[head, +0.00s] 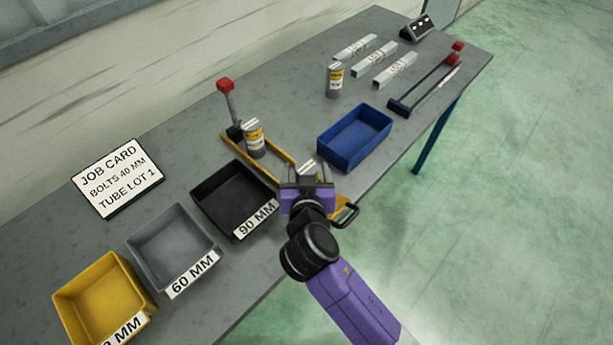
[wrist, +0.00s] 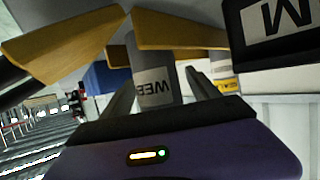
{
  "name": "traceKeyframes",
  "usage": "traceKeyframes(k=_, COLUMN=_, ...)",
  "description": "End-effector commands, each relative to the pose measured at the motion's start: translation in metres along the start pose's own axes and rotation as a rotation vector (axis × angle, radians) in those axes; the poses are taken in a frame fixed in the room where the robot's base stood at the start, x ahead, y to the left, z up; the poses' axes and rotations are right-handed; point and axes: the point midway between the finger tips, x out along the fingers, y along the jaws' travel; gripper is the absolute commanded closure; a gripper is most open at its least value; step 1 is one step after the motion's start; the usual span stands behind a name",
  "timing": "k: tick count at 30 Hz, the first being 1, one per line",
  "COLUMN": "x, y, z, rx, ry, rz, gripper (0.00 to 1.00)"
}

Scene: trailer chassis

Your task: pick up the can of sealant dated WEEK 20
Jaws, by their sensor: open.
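Three grey cans show in the head view. One can (head: 307,167) is at my gripper, by the near end of a yellow frame, mostly hidden by the gripper. In the wrist view, upside down, this can (wrist: 153,72) stands between the fingers with a label starting "WEE"; its number is not readable. My gripper (head: 307,182) is open, with a finger on either side of the can. A second can (head: 255,140) with a yellow label stands at the frame's far part. A third can (head: 335,82) stands beyond the blue bin; their dates are too small to read.
The yellow frame (head: 264,161) has a red-topped lever (head: 227,100). A black 90 MM bin (head: 205,195) is left of my gripper, a blue bin (head: 343,150) right. Grey tubes (head: 393,70) and a blue clamp-like tool (head: 412,105) lie farther back.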

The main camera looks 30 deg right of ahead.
Motion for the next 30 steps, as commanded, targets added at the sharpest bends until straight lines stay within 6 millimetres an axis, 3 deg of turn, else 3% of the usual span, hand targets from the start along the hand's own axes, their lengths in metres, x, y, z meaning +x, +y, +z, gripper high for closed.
traceKeyframes(k=9, x=0.0062, y=0.0000, z=0.0004, rx=0.000, ry=0.000, rz=0.000, gripper=0.30)
traceKeyframes(k=20, x=0.0059, y=-0.0001, z=0.0004, rx=0.000, ry=0.000, rz=0.000, gripper=1.00)
traceKeyframes(k=30, x=0.0052, y=-0.0003, z=-0.0022, rx=0.000, ry=0.002, rz=-0.001, gripper=1.00)
